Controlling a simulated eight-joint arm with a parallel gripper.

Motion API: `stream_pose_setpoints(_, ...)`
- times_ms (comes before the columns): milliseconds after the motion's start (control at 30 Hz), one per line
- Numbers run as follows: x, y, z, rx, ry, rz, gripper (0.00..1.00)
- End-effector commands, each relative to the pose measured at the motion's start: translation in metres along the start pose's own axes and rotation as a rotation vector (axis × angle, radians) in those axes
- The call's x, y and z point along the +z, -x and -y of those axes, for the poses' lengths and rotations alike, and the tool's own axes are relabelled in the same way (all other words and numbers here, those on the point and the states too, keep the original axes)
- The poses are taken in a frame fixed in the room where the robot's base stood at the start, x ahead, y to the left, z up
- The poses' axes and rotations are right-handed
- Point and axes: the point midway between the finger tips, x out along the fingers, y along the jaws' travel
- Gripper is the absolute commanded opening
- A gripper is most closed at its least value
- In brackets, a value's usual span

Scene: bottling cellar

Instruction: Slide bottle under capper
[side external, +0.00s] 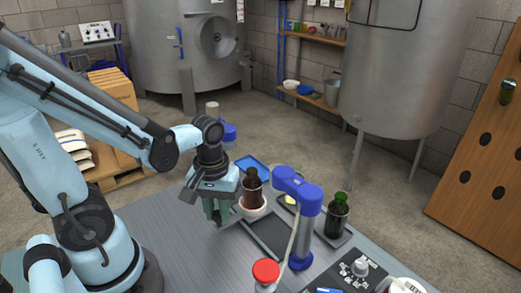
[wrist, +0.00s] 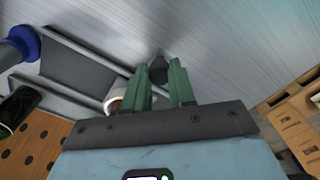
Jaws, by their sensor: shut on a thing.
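My gripper (side external: 216,213) points down just left of the bottle. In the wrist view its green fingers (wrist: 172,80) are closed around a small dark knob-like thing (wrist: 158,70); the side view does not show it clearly. The white base shows partly behind one finger in the wrist view (wrist: 115,100).
A dark recessed track (side external: 270,232) runs in front of the bottle. A green bottle (side external: 337,215) stands on a tray right of the capper. The bench left of my gripper is clear.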

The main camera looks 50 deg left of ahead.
Motion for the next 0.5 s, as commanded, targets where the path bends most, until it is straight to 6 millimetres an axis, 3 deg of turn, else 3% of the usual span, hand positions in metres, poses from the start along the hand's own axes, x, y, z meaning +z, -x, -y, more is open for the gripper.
stream_pose_setpoints(500,-0.035,0.0,0.034,-0.001,0.006,-0.001,0.0)
